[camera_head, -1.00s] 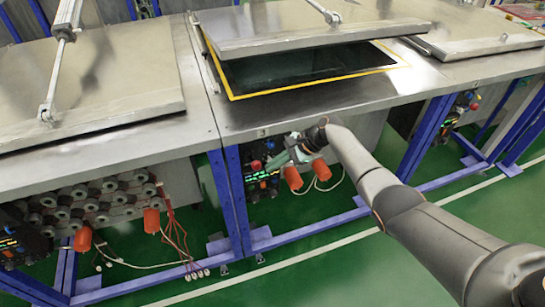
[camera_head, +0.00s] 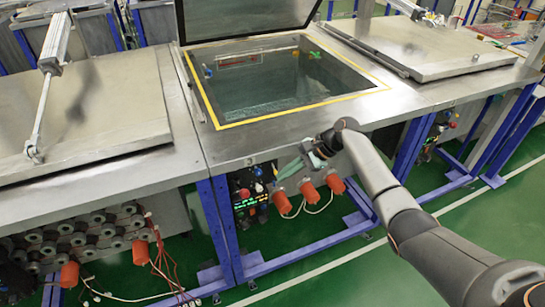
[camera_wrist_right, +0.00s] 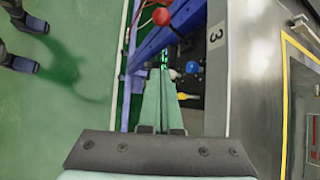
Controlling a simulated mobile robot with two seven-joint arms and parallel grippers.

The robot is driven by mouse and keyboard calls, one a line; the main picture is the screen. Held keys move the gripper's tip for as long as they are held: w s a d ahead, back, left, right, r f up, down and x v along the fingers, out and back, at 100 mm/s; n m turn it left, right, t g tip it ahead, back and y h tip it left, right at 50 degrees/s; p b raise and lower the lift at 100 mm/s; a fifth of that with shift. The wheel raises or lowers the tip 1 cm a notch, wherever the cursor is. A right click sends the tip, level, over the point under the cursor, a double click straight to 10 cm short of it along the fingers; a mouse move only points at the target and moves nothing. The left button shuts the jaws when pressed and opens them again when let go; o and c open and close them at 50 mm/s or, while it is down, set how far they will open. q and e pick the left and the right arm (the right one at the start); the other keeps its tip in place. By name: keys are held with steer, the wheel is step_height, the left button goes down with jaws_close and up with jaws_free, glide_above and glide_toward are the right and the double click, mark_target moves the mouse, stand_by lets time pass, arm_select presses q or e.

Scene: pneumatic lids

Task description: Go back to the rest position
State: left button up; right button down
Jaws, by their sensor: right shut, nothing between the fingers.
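My right gripper (camera_head: 285,172) is at the front of the middle station, just right of its control panel (camera_head: 246,198) and below the table edge. Its two pale green fingers (camera_wrist_right: 164,85) are together and hold nothing in the right wrist view. That view also shows a red ball knob (camera_wrist_right: 162,17) and a blue knob (camera_wrist_right: 191,67) near the fingers; whether they touch the panel cannot be told. My left gripper is not in view.
The middle station's lid (camera_head: 245,18) stands raised above a yellow-edged opening (camera_head: 285,80). The left lid (camera_head: 75,110) and right lid (camera_head: 425,45) are down. Orange-red caps (camera_head: 308,192) and cables hang under the table. Blue legs (camera_head: 222,232) stand on green floor (camera_head: 345,280).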

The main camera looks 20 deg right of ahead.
steer(key=s+a+f+n+t+h, duration=0.1)
steer(key=s+a+f+n+h, duration=0.1)
steer(key=s+f+n, duration=0.5)
steer(key=s+a+f+t+h, duration=0.15)
steer(key=s+f, duration=0.35)
steer(key=f, duration=0.6)
steer(key=s+a+r+n+t+h, duration=0.1)
steer(key=s+a+n, duration=0.1)
steer(key=s+n, duration=0.3)
steer(key=s+a+r+n+t, duration=0.1)
steer(key=s+n, duration=0.5)
steer(key=s, duration=0.7)
steer(key=shift+a+r+t+h, duration=0.15)
steer(key=shift+a+t+h, duration=0.2)
steer(key=shift+a+t, duration=0.4)
